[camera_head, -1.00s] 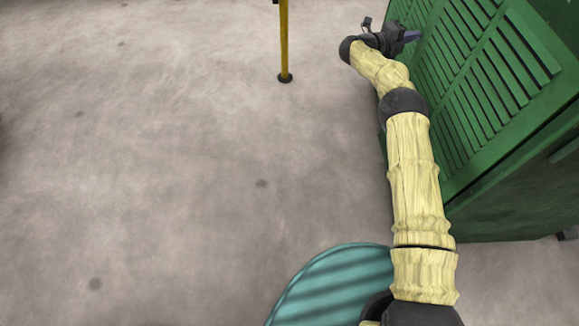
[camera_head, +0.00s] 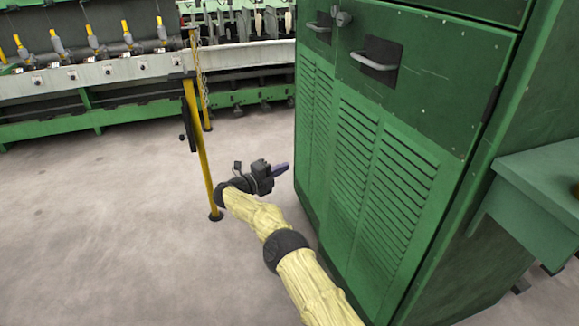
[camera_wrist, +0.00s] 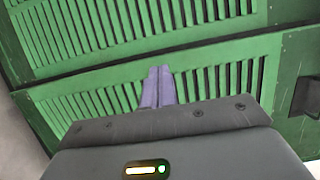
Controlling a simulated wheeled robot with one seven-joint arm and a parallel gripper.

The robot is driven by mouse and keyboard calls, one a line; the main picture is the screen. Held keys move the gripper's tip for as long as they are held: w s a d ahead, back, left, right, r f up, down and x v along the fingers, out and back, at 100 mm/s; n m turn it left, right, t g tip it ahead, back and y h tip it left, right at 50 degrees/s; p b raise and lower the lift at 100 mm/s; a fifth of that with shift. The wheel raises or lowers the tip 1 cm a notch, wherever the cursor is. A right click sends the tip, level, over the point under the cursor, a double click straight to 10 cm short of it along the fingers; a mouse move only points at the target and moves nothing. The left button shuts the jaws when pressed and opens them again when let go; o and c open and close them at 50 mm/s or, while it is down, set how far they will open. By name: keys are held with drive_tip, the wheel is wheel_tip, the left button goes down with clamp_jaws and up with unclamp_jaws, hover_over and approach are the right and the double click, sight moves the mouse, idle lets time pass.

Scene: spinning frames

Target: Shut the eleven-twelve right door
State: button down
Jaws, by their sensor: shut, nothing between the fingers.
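A green cabinet with two louvred doors stands on the right in the head view. Its right door (camera_head: 385,180) has a metal handle (camera_head: 376,52) near the top and looks flush or nearly so; I cannot tell if a small gap remains. The left door (camera_head: 315,135) is narrower in this view. No eleven-twelve label is readable. My gripper (camera_head: 281,168) is just left of the cabinet front, its purple fingers pointing at it. In the wrist view the shut fingers (camera_wrist: 157,86) lie before louvred green panels, with a dark seam between two panels. Contact is unclear.
A yellow post (camera_head: 199,150) with a chain stands left of my gripper. A long spinning machine (camera_head: 100,85) runs across the back. A green side shelf (camera_head: 545,185) juts from the cabinet's right. The grey floor (camera_head: 90,220) at left is clear.

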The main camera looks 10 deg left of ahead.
idle(0.3)
drive_tip(key=w+a+r+n+t+y, duration=0.1)
drive_tip(key=a+r+n+t+y, duration=0.15)
drive_tip(key=r+n+y, duration=0.6)
drive_tip(key=w+a+r+n+t+y, duration=0.1)
drive_tip(key=a+r+n+t+y, duration=0.15)
drive_tip(key=r+n+y, duration=0.65)
drive_tip(key=s+d+f+n+g+h, duration=0.2)
drive_tip(key=s+d+f+n+g, duration=0.25)
drive_tip(key=s+d, duration=0.7)
drive_tip(key=s+d+f+n+g+h, duration=0.1)
drive_tip(key=s+d+f+n+g, duration=0.4)
drive_tip(key=s+d, duration=0.6)
drive_tip(key=s+d+f+g+h, duration=0.1)
drive_tip(key=s+d+f+g, duration=0.1)
drive_tip(key=s+d, duration=0.4)
drive_tip(key=s+d+f+g+h, duration=0.1)
drive_tip(key=s+d+f+g, duration=0.2)
drive_tip(key=s, duration=1.1)
drive_tip(key=d+g, duration=0.1)
drive_tip(key=d, duration=0.1)
drive_tip(key=shift+d, duration=0.35)
